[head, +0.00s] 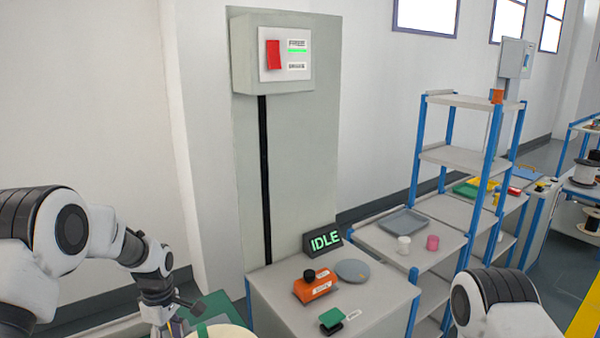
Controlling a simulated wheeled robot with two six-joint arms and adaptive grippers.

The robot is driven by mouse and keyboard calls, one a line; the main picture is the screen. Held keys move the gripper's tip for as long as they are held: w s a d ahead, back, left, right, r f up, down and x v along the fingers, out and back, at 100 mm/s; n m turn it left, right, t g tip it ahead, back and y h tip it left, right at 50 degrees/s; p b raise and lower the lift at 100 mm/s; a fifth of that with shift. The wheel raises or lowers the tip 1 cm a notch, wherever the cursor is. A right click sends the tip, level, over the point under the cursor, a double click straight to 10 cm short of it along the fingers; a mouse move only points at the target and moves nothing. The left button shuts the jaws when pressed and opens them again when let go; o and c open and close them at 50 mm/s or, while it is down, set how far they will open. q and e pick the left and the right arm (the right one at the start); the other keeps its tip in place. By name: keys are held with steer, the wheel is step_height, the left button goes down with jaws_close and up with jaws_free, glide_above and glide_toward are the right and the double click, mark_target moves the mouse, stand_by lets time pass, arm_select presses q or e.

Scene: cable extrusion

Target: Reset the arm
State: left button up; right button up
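My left arm comes in from the left edge and bends down toward the bottom. My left gripper (172,325) is at the bottom edge, left of the grey cabinet and beside a round cream-coloured thing (222,331). Its fingertips are cut off or too small to read, so I cannot tell whether it is open or holds anything. Of my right arm only a white and black link shows at the bottom right. My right gripper is out of the picture.
A grey cabinet (375,307) carries an orange box with a black knob (315,285), a green button (331,318), a grey disc (352,271) and an IDLE sign (323,240). A wall box (271,54) has a red lever (273,55). Blue-posted shelves (462,160) stand right.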

arm_select(q)
steer(key=s+d+f+m+g+b, duration=0.15)
steer(key=s+f+b, duration=0.25)
steer(key=s+f, duration=0.85)
steer(key=s+d+f+m+g+b, duration=0.1)
steer(key=s+d+f+g+b, duration=0.3)
steer(key=s+f, duration=0.85)
steer(key=s+a+f+m+t+b, duration=0.1)
steer(key=s+f+m+t+b, duration=0.2)
steer(key=s+f+m+t, duration=0.3)
steer(key=s+m, duration=0.3)
steer(key=m, duration=0.3)
steer(key=shift+s+f+b, duration=0.25)
steer(key=shift+b, duration=0.05)
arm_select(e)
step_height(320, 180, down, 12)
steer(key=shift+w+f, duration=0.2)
arm_select(q)
steer(key=shift+s+a+m, duration=0.1)
steer(key=shift+m, duration=0.15)
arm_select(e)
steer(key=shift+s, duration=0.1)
